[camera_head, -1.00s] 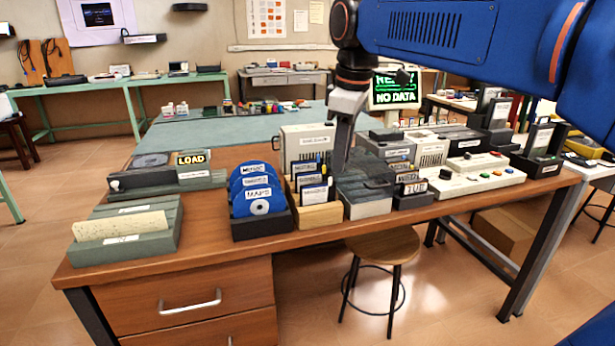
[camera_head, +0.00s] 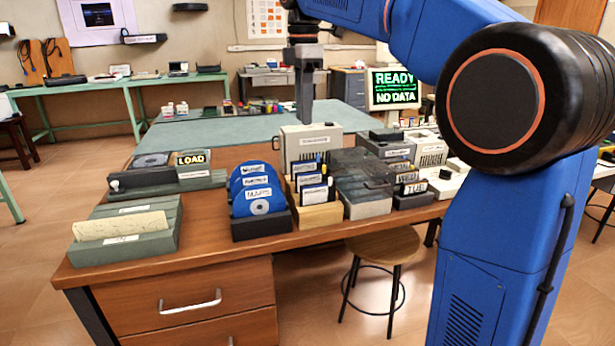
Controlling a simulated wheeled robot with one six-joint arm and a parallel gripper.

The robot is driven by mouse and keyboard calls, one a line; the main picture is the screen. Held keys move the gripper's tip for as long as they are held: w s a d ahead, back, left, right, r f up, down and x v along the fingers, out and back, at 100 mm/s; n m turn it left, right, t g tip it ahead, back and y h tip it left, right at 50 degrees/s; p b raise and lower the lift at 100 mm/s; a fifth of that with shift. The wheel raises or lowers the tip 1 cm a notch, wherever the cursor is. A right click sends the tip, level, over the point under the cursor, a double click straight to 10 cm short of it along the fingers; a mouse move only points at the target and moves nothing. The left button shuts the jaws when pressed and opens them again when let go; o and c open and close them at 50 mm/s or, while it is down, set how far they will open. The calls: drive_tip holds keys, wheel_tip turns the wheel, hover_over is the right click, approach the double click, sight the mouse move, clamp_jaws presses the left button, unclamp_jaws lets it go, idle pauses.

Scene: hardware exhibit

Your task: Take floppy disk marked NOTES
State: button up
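Several dark floppy disks (camera_head: 314,194) with white labels stand upright, one behind another, in a light wooden holder (camera_head: 319,217) near the desk's front edge. Their label writing is too small to read, so I cannot tell which one is NOTES. My gripper (camera_head: 304,118) points down behind and above the holder, over the back of a beige drive box (camera_head: 315,140). It appears edge-on as one narrow dark shape, so its opening cannot be judged. I see nothing hanging from it.
Blue labelled discs (camera_head: 258,194) stand in a dark holder just left of the floppy disks. A dark transparent case (camera_head: 362,180) stands close on the right. A screen reading READY, NO DATA (camera_head: 395,89) is behind.

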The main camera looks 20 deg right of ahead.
sight(305, 165)
wheel_tip(305, 165, down, 14)
drive_tip(key=shift+f, duration=0.2)
idle(0.5)
drive_tip(key=shift+c, duration=0.3)
clamp_jaws()
